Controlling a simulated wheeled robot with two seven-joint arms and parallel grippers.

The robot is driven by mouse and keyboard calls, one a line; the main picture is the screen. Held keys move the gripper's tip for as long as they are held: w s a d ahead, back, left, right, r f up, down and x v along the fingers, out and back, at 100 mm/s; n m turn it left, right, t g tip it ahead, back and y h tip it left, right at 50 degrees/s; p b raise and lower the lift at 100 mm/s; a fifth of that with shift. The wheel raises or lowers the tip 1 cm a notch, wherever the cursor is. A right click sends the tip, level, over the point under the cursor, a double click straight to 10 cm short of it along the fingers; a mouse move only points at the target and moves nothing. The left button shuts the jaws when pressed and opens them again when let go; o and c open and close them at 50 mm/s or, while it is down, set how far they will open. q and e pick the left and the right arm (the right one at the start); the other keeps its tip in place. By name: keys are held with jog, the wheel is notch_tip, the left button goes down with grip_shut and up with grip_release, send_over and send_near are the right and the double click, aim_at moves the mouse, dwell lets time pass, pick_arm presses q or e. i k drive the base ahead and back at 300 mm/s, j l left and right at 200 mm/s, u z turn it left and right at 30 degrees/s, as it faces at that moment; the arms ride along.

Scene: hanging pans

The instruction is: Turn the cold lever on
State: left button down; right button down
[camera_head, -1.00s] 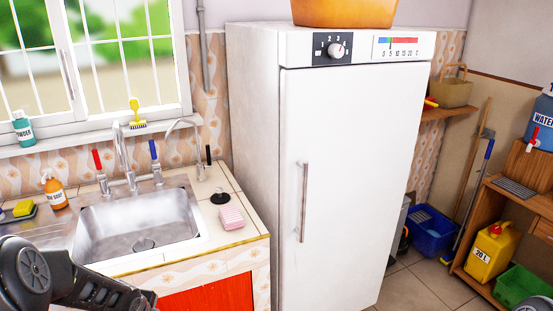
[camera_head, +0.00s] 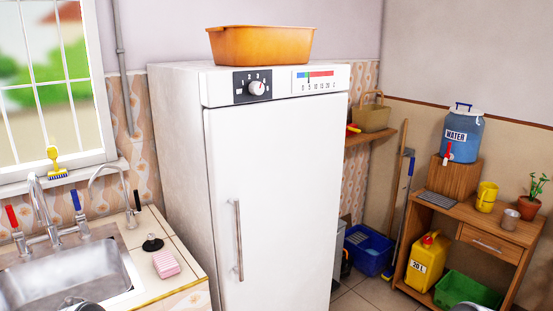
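The cold lever with a blue handle (camera_head: 76,201) stands upright on the right side of the sink tap (camera_head: 42,205), at the left of the view. The hot lever with a red handle (camera_head: 12,216) stands on the tap's left side. The metal sink (camera_head: 112,268) lies below and is cut off by the left and bottom edges. Neither gripper shows; only small rounded dark parts, which look like my arms, peek in at the bottom edge near the sink and at the lower right. Nothing touches the levers.
A tall white fridge (camera_head: 270,190) with an orange tub (camera_head: 261,46) on top stands right of the counter. A second spout (camera_head: 105,172), a black plug (camera_head: 152,243) and a pink sponge (camera_head: 166,264) are by the sink. A wooden desk (camera_head: 490,240) stands at the right.

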aim_at(75, 197)
jog(key=i+j+u, duration=0.1)
jog(key=i, duration=0.3)
jog(key=i+j+u, duration=0.1)
jog(key=i+j, duration=0.2)
jog(key=i+j+u, duration=0.1)
jog(key=i, duration=0.35)
